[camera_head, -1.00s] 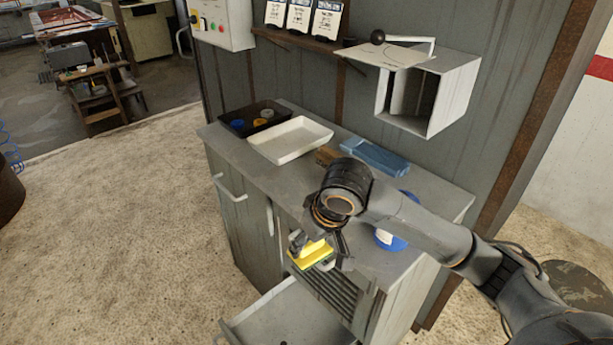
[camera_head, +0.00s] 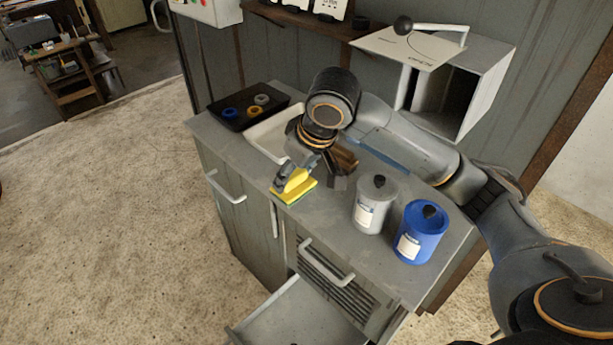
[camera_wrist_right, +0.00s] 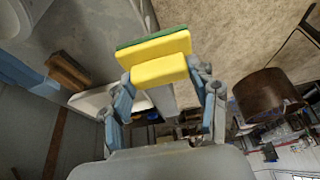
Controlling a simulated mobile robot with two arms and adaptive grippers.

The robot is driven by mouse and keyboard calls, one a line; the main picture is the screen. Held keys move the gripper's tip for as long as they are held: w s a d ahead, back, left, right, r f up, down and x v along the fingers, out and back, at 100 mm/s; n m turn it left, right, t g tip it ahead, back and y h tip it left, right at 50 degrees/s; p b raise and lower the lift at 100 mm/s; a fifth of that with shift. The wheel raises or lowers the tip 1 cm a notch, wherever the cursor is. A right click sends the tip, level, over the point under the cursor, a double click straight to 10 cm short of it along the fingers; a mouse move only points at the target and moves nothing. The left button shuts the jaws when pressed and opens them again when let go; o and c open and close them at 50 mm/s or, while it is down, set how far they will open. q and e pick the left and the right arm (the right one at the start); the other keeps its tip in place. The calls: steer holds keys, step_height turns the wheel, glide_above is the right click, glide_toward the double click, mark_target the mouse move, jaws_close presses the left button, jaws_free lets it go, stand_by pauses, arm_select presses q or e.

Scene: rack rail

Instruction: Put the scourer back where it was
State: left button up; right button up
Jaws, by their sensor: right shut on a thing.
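The scourer (camera_head: 299,193) is a yellow block with a green layer. My right gripper (camera_head: 296,182) is shut on it, over the front edge area of the grey cabinet top (camera_head: 325,215), in front of the white tray (camera_head: 262,141). In the right wrist view the scourer (camera_wrist_right: 155,48) sits between the two fingers of the right gripper (camera_wrist_right: 160,72), yellow side towards the palm and green side away. I cannot tell whether it touches the cabinet top. My left gripper is not in view.
A grey canister (camera_head: 372,212) and a blue canister (camera_head: 421,236) stand to the right. A brown block (camera_head: 346,160) lies behind the gripper. A black tray (camera_head: 235,118) with coloured rings is at the left. The drawer (camera_head: 290,320) below is pulled out.

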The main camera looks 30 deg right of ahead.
steer(key=shift+w+d+f, duration=0.1)
steer(key=shift+w+d, duration=0.15)
steer(key=shift+w, duration=0.05)
steer(key=w+d+f+p, duration=0.1)
steer(key=w+d+f, duration=0.3)
steer(key=w+d+f+p, duration=0.2)
steer(key=w+d+f, duration=0.2)
steer(key=shift+w+d+f, duration=0.15)
steer(key=shift+w+d, duration=0.05)
steer(key=shift+d, duration=0.1)
steer(key=shift+w+d+f, duration=0.1)
steer(key=shift+d+f, duration=0.05)
steer(key=shift+f, duration=0.1)
steer(key=shift+w+d+f, duration=0.15)
steer(key=shift+f, duration=0.1)
step_height(320, 180, down, 2)
steer(key=shift+f+p, duration=0.15)
steer(key=shift+p, duration=0.55)
steer(key=shift+f, duration=0.35)
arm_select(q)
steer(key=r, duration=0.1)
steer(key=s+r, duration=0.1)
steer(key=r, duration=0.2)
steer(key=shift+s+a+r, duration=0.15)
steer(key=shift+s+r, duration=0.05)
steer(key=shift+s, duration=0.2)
arm_select(e)
steer(key=shift+f, duration=0.15)
